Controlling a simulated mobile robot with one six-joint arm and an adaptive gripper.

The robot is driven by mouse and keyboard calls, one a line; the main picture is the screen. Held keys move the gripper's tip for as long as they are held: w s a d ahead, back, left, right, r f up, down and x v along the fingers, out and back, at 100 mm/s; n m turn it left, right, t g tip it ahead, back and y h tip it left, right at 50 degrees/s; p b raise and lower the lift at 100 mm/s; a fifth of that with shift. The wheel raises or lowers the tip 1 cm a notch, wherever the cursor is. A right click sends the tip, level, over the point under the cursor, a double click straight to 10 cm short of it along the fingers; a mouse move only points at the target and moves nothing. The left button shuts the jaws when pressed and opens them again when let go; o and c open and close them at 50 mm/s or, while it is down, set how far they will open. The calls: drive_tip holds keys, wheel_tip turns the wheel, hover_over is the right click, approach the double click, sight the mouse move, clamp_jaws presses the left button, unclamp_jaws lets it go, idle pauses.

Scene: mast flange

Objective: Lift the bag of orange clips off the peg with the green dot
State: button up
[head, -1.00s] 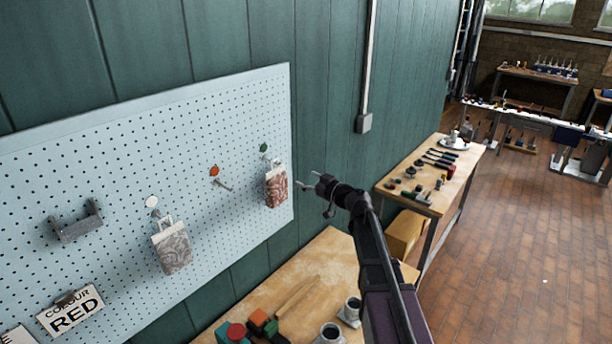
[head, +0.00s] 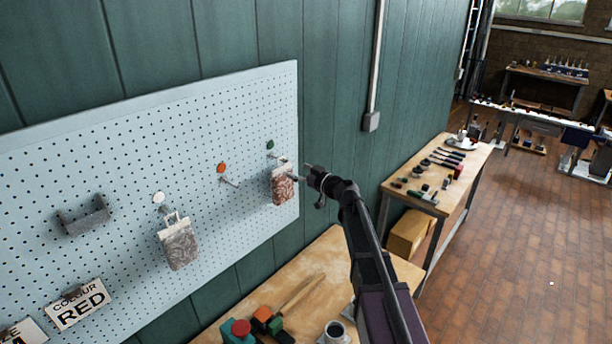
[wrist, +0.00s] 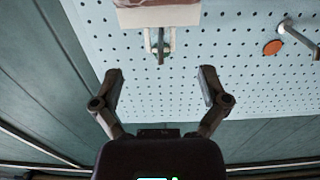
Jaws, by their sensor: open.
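The bag of orange clips (head: 282,188) hangs near the right edge of the pegboard, below the green dot (head: 270,144). Its contents look reddish-orange through the pale wrapping. In the wrist view the picture is inverted: the bag (wrist: 165,14) is at the top edge, partly cut off, with its pale header and the peg (wrist: 161,50) below it. My gripper (wrist: 161,73) is open and empty, its two fingers spread either side of the peg's line. In the head view my gripper (head: 297,173) is at the bag's right side; whether it touches cannot be told.
A grey bag (head: 178,245) hangs under the white dot (head: 158,198). A grey bracket (head: 84,217) is further left. A workbench (head: 330,262) with blocks and a cup stands below.

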sight(282, 180)
drive_tip(key=shift+x, duration=3.95)
clamp_jaws()
